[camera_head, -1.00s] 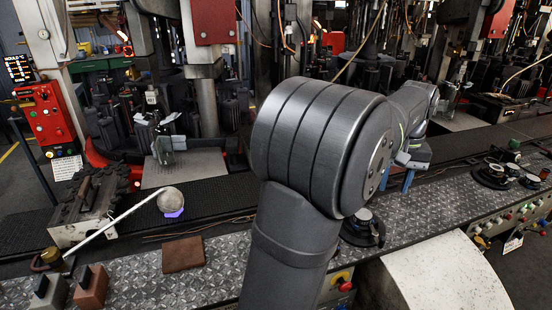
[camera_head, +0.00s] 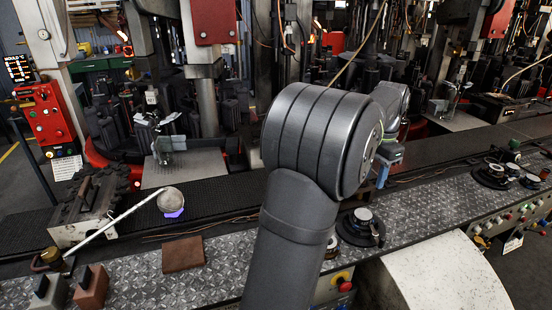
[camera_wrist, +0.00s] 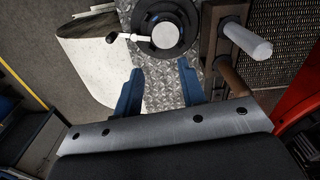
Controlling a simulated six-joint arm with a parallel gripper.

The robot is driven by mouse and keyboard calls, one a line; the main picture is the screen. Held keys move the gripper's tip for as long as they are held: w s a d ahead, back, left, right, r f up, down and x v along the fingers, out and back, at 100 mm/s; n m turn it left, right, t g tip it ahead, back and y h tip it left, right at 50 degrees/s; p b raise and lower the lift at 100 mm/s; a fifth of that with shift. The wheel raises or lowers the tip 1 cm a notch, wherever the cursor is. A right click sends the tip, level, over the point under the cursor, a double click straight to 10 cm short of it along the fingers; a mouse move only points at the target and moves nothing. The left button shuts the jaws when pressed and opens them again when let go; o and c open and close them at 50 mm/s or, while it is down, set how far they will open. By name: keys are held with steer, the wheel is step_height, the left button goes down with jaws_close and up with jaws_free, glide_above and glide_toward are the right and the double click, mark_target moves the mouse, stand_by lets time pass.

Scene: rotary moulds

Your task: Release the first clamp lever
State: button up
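My gripper (camera_wrist: 160,68) shows two blue fingers spread apart with nothing between them in the wrist view. In the head view my gripper (camera_head: 383,173) is partly hidden behind my arm, above the plated ledge. Beyond the fingertips in the wrist view lies a round dark fixture (camera_wrist: 184,44) with a pale disc and a small white lever (camera_wrist: 128,37) pointing left. To the right is a brown bracket (camera_wrist: 212,38) with a pale grey handle (camera_wrist: 246,40) slanting down right. The fingers touch neither. I cannot tell which lever is the first clamp lever.
The diamond-plate ledge (camera_head: 225,262) carries a round dark fixture (camera_head: 362,227) and another farther right (camera_head: 490,174). A dark conveyor belt (camera_head: 232,196) runs behind it. A white curved cover (camera_head: 440,275) stands in front. A brown block (camera_head: 183,254) lies at left.

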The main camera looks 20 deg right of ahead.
steer(key=shift+m, duration=0.8)
steer(key=f, duration=0.6)
steer(key=w+f, duration=0.1)
steer(key=f, duration=0.3)
steer(key=shift+a, duration=0.1)
step_height(320, 180, up, 10)
steer(key=w+a+n, duration=0.5)
steer(key=w+a, duration=0.1)
steer(key=a, duration=0.5)
steer(key=w+a+n+t, duration=0.1)
steer(key=w+a+n, duration=0.3)
steer(key=w+a, duration=0.3)
steer(key=shift+a+r+n+y, duration=0.3)
steer(key=shift+a+r+n, duration=0.1)
steer(key=shift+a, duration=1.75)
steer(key=shift+d+t, duration=0.1)
steer(key=shift+t, duration=0.2)
